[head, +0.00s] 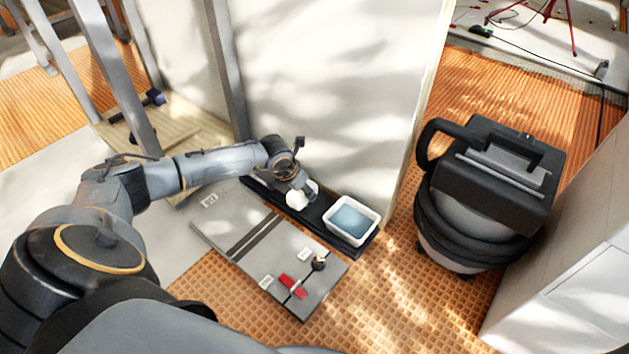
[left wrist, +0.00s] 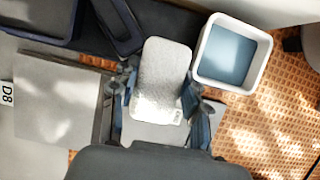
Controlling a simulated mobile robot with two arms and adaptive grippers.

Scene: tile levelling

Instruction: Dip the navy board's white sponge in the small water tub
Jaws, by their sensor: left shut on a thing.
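The white sponge (left wrist: 165,72) is between the fingers of my left gripper (left wrist: 163,105) in the left wrist view, and they are shut on it. In the head view my left gripper (head: 297,187) holds the sponge (head: 296,201) over the long dark board (head: 317,213). The small white water tub (head: 351,221) stands at the board's right end, with blue water in it. In the left wrist view the tub (left wrist: 232,52) is to the right of the sponge, apart from it. Dark navy parts (left wrist: 118,22) show beyond the sponge. My right gripper is out of view.
Grey tiles (head: 230,233) with small labels lie in front of the dark board. A red piece (head: 293,286) and a black knob (head: 319,263) stand on them. A wall (head: 320,90) rises behind the tub. A black and grey vacuum (head: 490,190) stands to the right.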

